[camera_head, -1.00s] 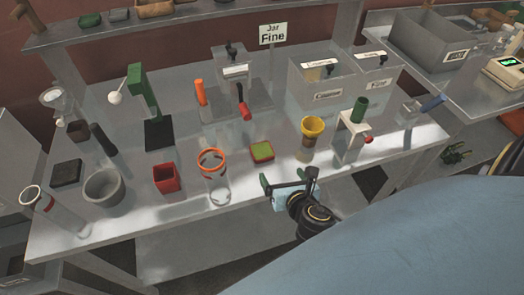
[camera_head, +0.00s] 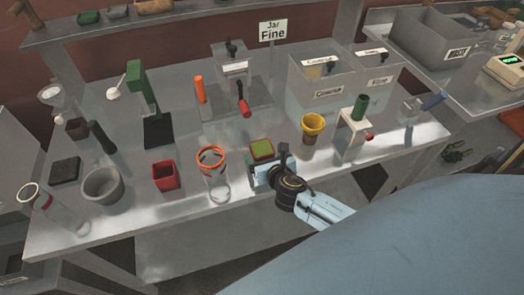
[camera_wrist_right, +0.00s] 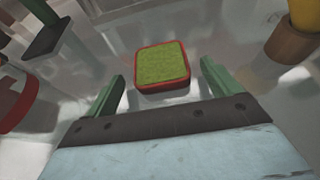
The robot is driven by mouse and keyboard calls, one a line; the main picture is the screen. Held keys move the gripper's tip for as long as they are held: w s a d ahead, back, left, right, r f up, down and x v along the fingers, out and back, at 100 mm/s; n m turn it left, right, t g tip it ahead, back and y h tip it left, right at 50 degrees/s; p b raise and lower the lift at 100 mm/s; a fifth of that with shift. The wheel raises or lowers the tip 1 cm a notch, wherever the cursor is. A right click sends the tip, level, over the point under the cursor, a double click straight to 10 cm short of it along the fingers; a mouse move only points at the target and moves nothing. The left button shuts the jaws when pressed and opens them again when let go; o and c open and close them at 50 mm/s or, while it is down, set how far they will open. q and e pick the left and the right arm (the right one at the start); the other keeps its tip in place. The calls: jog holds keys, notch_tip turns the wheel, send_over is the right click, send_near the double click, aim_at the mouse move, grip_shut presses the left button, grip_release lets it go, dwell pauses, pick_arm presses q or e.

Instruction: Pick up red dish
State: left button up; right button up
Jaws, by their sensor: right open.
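The red dish (camera_head: 262,150) is a small, low square dish with a red rim and a green filling. It sits on the metal table in front of the middle. In the right wrist view the red dish (camera_wrist_right: 163,67) lies just ahead of the fingertips, roughly centred between them. My right gripper (camera_head: 268,166) is at the table's front edge, close to the dish, and partly covers its near side. In the right wrist view my right gripper (camera_wrist_right: 162,75) is open, with its two green fingers apart and nothing between them. My left gripper is not in view.
A clear jar with an orange rim (camera_head: 212,157) stands left of the dish, and a red square cup (camera_head: 165,176) further left. A yellow funnel-topped container (camera_head: 313,125) stands to the right. Behind is a plate with orange- and red-handled tools (camera_head: 245,108).

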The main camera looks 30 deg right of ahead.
jog(key=shift+x, duration=0.95)
jog(key=shift+r, duration=0.1)
jog(key=c, duration=1.1)
